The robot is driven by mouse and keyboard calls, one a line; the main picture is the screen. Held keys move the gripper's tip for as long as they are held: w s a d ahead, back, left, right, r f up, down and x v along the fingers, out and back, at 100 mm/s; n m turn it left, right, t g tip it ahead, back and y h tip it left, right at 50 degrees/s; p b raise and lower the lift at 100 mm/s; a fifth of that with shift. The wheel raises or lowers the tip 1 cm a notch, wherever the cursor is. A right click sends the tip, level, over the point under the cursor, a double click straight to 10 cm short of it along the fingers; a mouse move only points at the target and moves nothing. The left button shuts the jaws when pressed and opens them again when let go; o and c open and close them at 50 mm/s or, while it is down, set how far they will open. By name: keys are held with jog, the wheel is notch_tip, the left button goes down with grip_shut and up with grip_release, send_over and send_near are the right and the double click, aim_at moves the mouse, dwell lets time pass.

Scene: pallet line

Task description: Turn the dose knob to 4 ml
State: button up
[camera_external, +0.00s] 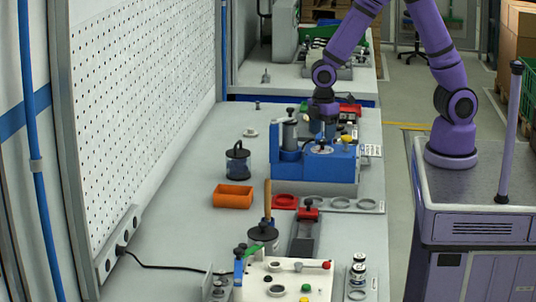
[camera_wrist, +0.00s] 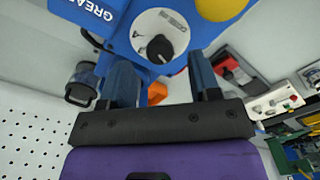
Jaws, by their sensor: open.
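The dose knob (camera_wrist: 160,48) is black and sits on a round pale dial plate (camera_wrist: 145,27) on the blue grease machine (camera_wrist: 122,40), in the wrist view. The dial's printed marks are too small to read, so I cannot tell its setting. My gripper (camera_wrist: 160,68) is open, with one finger on each side of the knob in the picture; I see no contact. In the external view my gripper (camera_external: 322,132) points down over the blue machine (camera_external: 335,173), close above a pale disc on its top.
A dark cylindrical container (camera_external: 238,163) and an orange bin (camera_external: 233,196) stand left of the machine on the grey bench (camera_external: 190,205). A yellow dome (camera_wrist: 222,8) sits beside the dial. A perforated wall panel borders the bench's left.

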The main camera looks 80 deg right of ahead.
aim_at(322, 144)
jog(key=shift+f, duration=1.3)
jog(key=c, duration=0.9)
